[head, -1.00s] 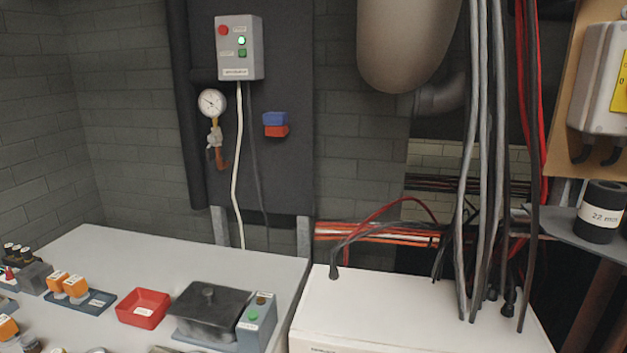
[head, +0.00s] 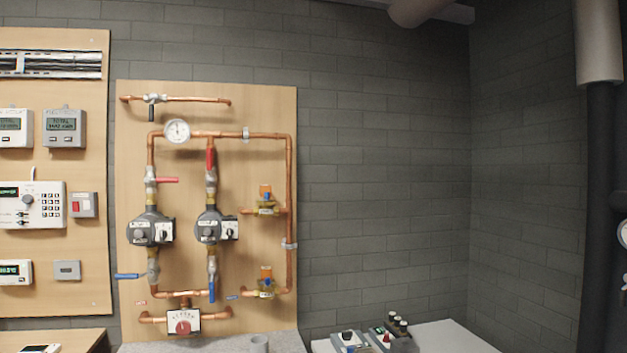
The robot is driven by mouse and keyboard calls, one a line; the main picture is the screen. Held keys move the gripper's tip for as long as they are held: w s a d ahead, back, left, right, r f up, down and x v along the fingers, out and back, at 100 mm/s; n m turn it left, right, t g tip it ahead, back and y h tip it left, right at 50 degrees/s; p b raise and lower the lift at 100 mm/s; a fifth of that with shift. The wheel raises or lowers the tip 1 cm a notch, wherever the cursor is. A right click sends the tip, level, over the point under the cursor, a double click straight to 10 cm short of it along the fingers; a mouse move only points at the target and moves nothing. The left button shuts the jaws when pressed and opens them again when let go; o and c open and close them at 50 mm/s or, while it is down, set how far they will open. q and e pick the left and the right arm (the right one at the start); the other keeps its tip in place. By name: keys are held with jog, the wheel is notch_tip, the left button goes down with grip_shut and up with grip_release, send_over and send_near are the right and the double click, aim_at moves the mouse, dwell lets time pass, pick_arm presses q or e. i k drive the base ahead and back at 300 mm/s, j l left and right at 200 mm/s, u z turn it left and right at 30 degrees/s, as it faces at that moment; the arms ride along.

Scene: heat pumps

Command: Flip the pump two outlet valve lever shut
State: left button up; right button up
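A wooden board (head: 270,110) with copper pipework hangs on the wall in the head view. It carries a left pump (head: 150,229) and a right pump (head: 209,228). Above the left pump a red lever (head: 167,180) points sideways to the right, across its pipe. Above the right pump a red lever (head: 211,159) stands upright along its pipe. Below the left pump a blue lever (head: 128,276) points left, across the pipe. Below the right pump a blue lever (head: 212,290) hangs along the pipe. Pump labels are too small to read. Neither gripper is in view.
A gauge (head: 177,131) and a mixing valve with a red knob (head: 183,327) are on the same board. Left of it is a board with controllers (head: 62,128). A grey bench top (head: 285,343) lies below. A white table (head: 450,337) with small devices stands right.

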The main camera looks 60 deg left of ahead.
aim_at(210, 179)
jog(key=u, duration=2.55)
jog(key=i+j, duration=0.2)
jog(key=i, duration=0.25)
jog(key=i+j, duration=0.25)
jog(key=i, duration=0.15)
jog(key=i+j, duration=0.2)
jog(key=i, duration=0.25)
